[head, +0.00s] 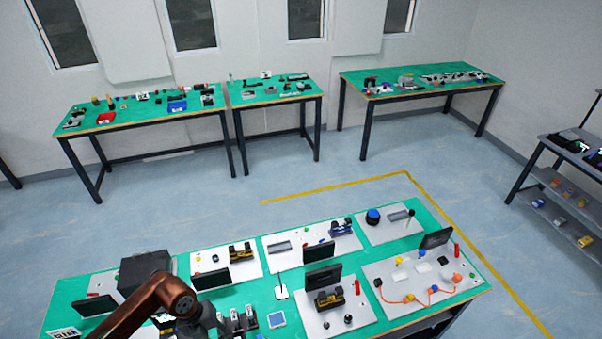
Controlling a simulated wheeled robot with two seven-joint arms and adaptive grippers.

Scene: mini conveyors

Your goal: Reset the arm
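One of my arms, which I take to be the left, reaches in from the bottom left over the near green workbench (232,298). Its copper-coloured link ends in a round joint, with dark parts just right of it. The fingers cannot be made out there, so I cannot tell whether that gripper is open or shut, or holds anything. My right arm and gripper are out of view.
The near bench carries white panels with small screens (319,252), a blue round part (373,215) and an orange cable (408,299). Green benches (420,82) stand along the back wall. A grey shelf (570,150) is at right. Blue floor between them is clear.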

